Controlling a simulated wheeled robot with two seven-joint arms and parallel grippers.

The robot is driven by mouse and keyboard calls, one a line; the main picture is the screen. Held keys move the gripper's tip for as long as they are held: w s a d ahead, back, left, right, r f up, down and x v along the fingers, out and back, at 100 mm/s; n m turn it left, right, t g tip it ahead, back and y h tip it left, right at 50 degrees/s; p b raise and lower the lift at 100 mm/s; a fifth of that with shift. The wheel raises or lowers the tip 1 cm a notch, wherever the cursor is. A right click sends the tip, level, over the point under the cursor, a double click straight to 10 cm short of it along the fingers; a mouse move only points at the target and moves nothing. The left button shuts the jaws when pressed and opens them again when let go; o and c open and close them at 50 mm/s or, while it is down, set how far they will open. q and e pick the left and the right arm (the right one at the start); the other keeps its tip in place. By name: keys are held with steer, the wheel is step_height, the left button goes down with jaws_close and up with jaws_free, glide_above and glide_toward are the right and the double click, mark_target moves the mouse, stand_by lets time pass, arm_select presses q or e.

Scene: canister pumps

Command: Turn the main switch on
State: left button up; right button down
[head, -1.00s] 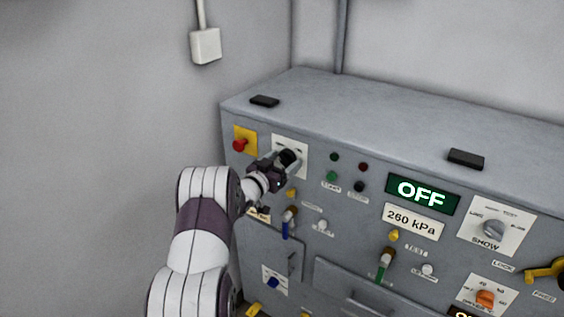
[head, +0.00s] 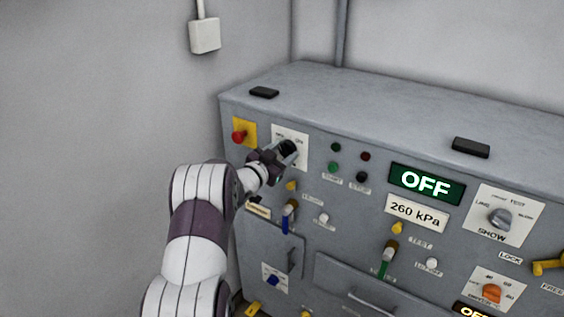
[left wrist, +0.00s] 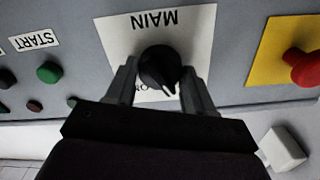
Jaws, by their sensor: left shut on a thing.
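The main switch is a black round knob (left wrist: 160,68) on a white plate marked MAIN (left wrist: 193,22) in the left wrist view. In the head view the dark knob (head: 288,147) shows at the upper left of the grey panel, partly covered by my gripper. My left gripper (head: 283,150) is shut on the knob. In the left wrist view its fingers (left wrist: 158,80) stand on either side of the knob. The lettering near the knob's lower side is partly hidden. The display (head: 426,184) reads OFF. My right gripper is not in view.
A red button on a yellow plate (head: 250,126) sits just left of the switch. Green START and dark buttons (head: 334,168) lie to its right. Valve handles and a drawer are lower on the panel. The cabinet top (head: 370,100) holds two small black blocks.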

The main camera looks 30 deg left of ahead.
arm_select(q)
steer(key=m+b, duration=0.3)
steer(key=b, duration=0.1)
steer(key=m+b, duration=0.7)
steer(key=shift+f+m+b, duration=0.3)
steer(key=shift+m+b, duration=0.1)
steer(key=shift+r+m+b, duration=0.15)
steer(key=shift+m+b, duration=0.6)
steer(key=shift+m, duration=0.2)
steer(key=shift+r+m+b, duration=0.1)
steer(key=shift+m+b, duration=0.65)
steer(key=shift+m, duration=0.2)
steer(key=o, duration=1)
steer(key=shift+o, duration=0.2)
steer(key=s, duration=1.2)
steer(key=shift+s+a+b, duration=0.35)
steer(key=shift+a+b, duration=0.1)
